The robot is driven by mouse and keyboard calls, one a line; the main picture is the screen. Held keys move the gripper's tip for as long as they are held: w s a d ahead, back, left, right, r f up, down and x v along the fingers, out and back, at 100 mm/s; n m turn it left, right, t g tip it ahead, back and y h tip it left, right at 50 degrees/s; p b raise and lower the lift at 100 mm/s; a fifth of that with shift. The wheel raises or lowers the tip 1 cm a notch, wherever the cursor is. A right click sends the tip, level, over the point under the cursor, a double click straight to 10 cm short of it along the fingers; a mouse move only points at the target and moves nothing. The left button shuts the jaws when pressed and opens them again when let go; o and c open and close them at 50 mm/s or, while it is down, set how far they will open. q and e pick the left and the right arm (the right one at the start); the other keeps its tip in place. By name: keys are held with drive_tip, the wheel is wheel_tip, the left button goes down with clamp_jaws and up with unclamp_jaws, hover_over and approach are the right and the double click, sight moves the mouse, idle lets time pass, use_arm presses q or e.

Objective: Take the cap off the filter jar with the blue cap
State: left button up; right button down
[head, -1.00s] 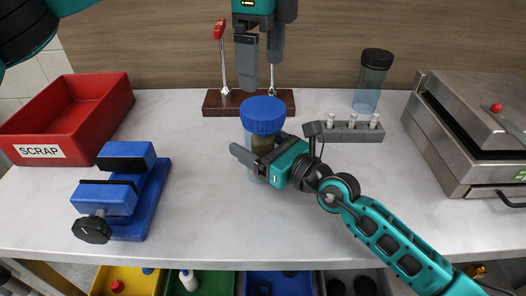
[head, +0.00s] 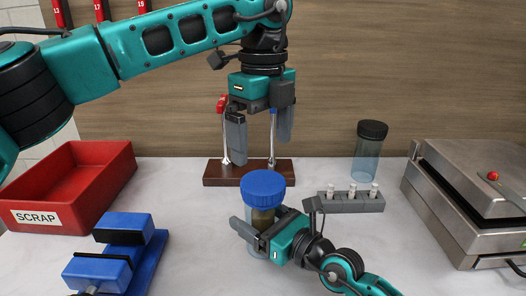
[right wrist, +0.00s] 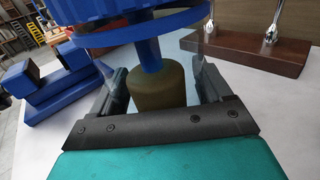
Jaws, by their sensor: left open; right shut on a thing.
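The filter jar (head: 256,246) stands upright on the worktop. It is clear, with a brown filter inside, and its blue cap (head: 263,186) is on top. My right gripper (head: 258,222) is shut around the jar's body below the cap. In the right wrist view the brown filter (right wrist: 158,88) shows between the fingers, under the blue cap (right wrist: 105,18). My left gripper (head: 260,152) is open and empty, pointing down above the cap and apart from it.
A blue clamp (head: 122,250) and a red scrap bin (head: 75,165) are at left. Behind the jar stands a dark wooden base (head: 215,176) with metal posts. A grey vial rack (head: 345,204), a dark-capped jar (head: 367,160) and a steel press (head: 465,195) are at right.

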sight(263, 181)
use_arm(q)
drive_tip(key=m, duration=0.3)
drive_tip(key=shift+m, duration=0.4)
drive_tip(key=m, duration=0.3)
drive_tip(key=shift+m, duration=0.4)
drive_tip(key=m, duration=0.3)
drive_tip(key=shift+m, duration=0.4)
drive_tip(key=m, duration=0.3)
drive_tip(key=shift+m, duration=0.3)
drive_tip(key=m, duration=0.3)
drive_tip(key=shift+m, duration=0.4)
drive_tip(key=m, duration=0.3)
drive_tip(key=shift+m, duration=0.3)
drive_tip(key=m, duration=0.5)
drive_tip(key=shift+m, duration=0.3)
drive_tip(key=m, duration=0.5)
drive_tip(key=shift+m, duration=0.3)
drive_tip(key=m, duration=0.5)
drive_tip(key=shift+m, duration=0.3)
drive_tip(key=m, duration=1)
drive_tip(key=shift+m, duration=0.3)
drive_tip(key=shift+f, duration=4)
